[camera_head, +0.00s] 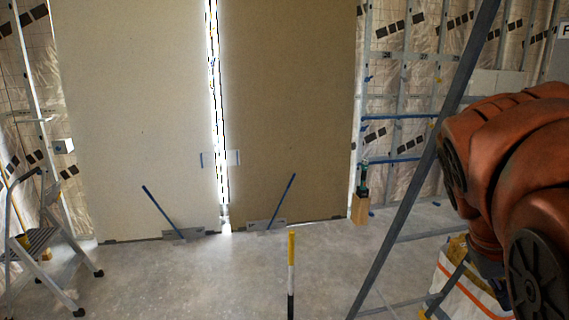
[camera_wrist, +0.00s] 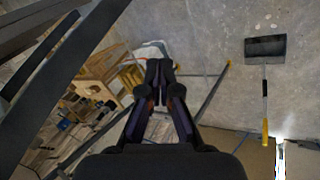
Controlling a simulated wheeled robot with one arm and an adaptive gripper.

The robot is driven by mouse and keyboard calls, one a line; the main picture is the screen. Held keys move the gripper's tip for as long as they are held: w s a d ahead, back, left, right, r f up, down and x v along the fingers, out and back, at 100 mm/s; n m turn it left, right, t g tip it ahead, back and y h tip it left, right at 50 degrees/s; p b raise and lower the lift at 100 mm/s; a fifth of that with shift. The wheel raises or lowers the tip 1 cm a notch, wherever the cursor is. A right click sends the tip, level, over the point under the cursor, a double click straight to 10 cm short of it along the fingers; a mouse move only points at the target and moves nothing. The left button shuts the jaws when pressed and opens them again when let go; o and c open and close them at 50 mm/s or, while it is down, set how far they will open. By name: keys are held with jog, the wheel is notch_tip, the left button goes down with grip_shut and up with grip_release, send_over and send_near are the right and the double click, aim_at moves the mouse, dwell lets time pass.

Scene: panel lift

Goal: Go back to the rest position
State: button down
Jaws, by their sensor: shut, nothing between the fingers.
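My gripper (camera_wrist: 159,72) shows in the wrist view with its dark fingertips together and nothing between them. It hangs above the floor, clear of any object. In the head view my orange arm is folded at the right, and the gripper itself is not visible there. Two wall panels stand upright against the frame in the head view: a pale left panel (camera_head: 135,120) and a browner right panel (camera_head: 290,110). A bright narrow gap runs between them. A panel lifter with a blue lever (camera_head: 163,210) is at the foot of the left panel, and another blue lever (camera_head: 281,201) is at the right panel.
A stepladder (camera_head: 45,240) stands at the left. A white and orange bag (camera_head: 465,280) sits below the arm. A yellow-topped pole (camera_head: 291,265) rises at front centre. Bare floor (camera_head: 190,275) lies before the panels.

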jog(key=s+a+f+n+g+y, duration=0.1)
jog(key=s+a+f+y, duration=0.1)
jog(key=s+a+f, duration=0.5)
jog(key=s+a+f+g+y, duration=0.1)
jog(key=s+a+f+y, duration=0.2)
jog(key=s+a+f, duration=0.4)
notch_tip(320, 180, down, 4)
jog(key=shift+a+n, duration=0.4)
jog(key=shift+a, duration=0.3)
